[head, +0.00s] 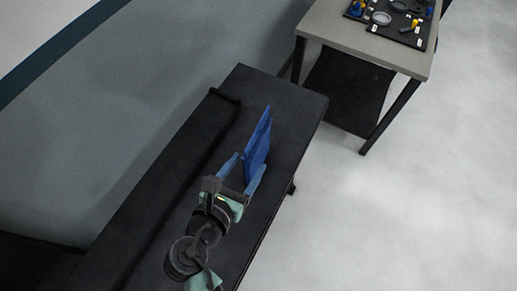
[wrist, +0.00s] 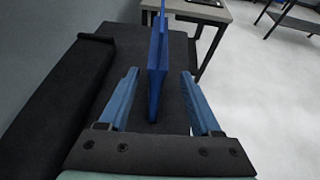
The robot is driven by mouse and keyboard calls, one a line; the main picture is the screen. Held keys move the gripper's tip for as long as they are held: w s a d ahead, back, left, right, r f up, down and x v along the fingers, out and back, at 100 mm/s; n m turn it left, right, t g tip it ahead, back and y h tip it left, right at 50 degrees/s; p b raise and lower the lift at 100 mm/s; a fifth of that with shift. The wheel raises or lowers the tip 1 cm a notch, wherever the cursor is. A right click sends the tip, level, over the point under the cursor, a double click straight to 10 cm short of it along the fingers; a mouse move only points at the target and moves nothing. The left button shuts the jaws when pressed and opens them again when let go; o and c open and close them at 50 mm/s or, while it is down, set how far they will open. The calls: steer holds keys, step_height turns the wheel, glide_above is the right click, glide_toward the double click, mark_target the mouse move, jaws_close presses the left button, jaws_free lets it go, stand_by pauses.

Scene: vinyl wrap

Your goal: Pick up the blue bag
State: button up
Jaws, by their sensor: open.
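The blue bag (head: 258,146) stands upright on the black bench top, a thin flat shape with a narrow top. My gripper (head: 243,178) is at its near side, with its two blue fingers spread. In the wrist view the bag (wrist: 156,65) rises ahead, and its near edge reaches down into the gap between the fingers of my gripper (wrist: 160,85).
The black bench (head: 283,92) has a raised dark roll (head: 180,165) along its left side by the grey wall. A grey table (head: 350,35) with a black tray of small parts (head: 397,22) stands beyond. Open pale floor (head: 400,200) lies to the right.

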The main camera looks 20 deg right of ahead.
steer(key=x, duration=0.8)
steer(key=shift+w+a+f, duration=0.1)
steer(key=shift+w+f, duration=0.1)
steer(key=shift+f, duration=0.2)
jaws_close()
